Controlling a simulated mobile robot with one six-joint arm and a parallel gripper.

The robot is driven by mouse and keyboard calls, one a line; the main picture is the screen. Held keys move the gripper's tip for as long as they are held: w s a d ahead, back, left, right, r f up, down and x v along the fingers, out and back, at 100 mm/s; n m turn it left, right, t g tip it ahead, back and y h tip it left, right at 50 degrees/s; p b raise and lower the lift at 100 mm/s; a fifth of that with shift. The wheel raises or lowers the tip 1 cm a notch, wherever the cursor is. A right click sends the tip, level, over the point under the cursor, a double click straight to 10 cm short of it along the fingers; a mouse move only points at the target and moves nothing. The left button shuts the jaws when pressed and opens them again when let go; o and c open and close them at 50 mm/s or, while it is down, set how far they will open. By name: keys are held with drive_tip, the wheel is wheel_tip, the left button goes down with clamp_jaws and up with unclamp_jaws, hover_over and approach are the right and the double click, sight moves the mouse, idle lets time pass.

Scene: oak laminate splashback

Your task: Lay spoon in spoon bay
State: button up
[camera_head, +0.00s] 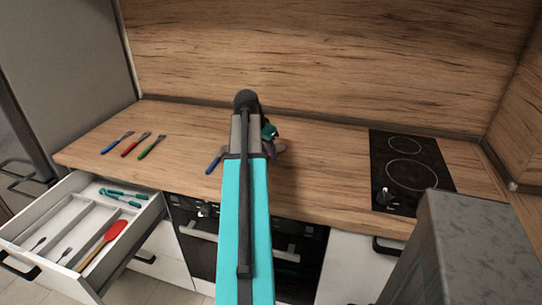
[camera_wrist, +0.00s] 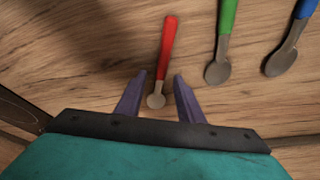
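In the wrist view a red-handled spoon (camera_wrist: 165,50) lies on the counter, its grey bowl toward my gripper. My gripper (camera_wrist: 159,76) is open, with one purple finger on each side of the spoon's bowl and neck; contact is not visible. A green-handled spoon (camera_wrist: 225,45) and a blue-handled spoon (camera_wrist: 283,52) lie to its right. In the head view my arm hides most of this group; one blue handle (camera_head: 215,160) shows beside it. The open drawer (camera_head: 148,220) at the left has several compartments; which one is the spoon bay is not clear.
Blue (camera_head: 117,142), red (camera_head: 135,144) and green (camera_head: 151,147) handled utensils lie on the left counter. The drawer holds a red spatula (camera_head: 113,232), teal-handled tools (camera_head: 122,195) and small grey utensils. A black hob (camera_head: 410,170) is at the right. Bare counter lies between.

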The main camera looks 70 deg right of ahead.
idle(0.7)
clamp_jaws()
